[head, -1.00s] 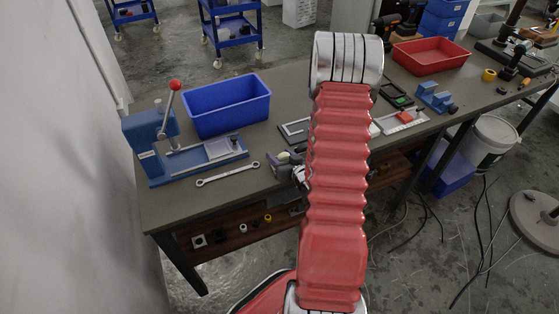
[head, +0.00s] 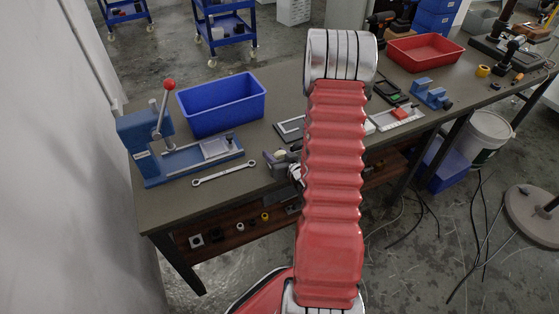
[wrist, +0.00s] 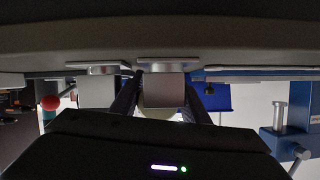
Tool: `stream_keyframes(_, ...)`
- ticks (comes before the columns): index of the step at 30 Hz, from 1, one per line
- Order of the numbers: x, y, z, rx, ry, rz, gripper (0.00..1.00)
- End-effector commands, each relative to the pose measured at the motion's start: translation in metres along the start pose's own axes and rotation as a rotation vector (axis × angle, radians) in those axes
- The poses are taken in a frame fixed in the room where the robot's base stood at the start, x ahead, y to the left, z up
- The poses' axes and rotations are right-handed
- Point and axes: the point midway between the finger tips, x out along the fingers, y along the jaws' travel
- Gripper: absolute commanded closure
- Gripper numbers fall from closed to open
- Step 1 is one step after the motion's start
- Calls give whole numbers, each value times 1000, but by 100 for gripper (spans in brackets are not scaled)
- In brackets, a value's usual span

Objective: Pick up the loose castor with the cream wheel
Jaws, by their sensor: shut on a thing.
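The loose castor with the cream wheel (head: 280,155) is at the front edge of the bench, just left of my arm, and shows only in part. In the wrist view the bench appears at the top. There a light grey block (wrist: 163,90) with a flat plate sits between my black fingers, and a bit of the cream wheel (wrist: 176,117) shows behind my gripper housing. My gripper (wrist: 160,96) is shut on the castor. In the head view my red arm hides most of the gripper. I cannot tell whether the castor is clear of the bench.
A second grey block (wrist: 97,91) stands beside the fingers. On the bench are a spanner (head: 224,173), a blue press with a red-ball lever (head: 145,145), a blue bin (head: 222,110) and a red tray (head: 425,52). Small parts lie on the lower shelf (head: 225,238).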

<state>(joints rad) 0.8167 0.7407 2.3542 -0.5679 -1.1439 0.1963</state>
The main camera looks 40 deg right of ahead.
Motion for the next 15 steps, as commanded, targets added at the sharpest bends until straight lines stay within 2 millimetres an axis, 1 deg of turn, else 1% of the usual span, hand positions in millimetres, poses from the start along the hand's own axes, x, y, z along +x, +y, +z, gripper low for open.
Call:
stream_keyframes(8, 0, 0, -1, 0, 0, -1, 88)
stream_keyframes(15, -4, -2, -11, -2, 2, -1, 88)
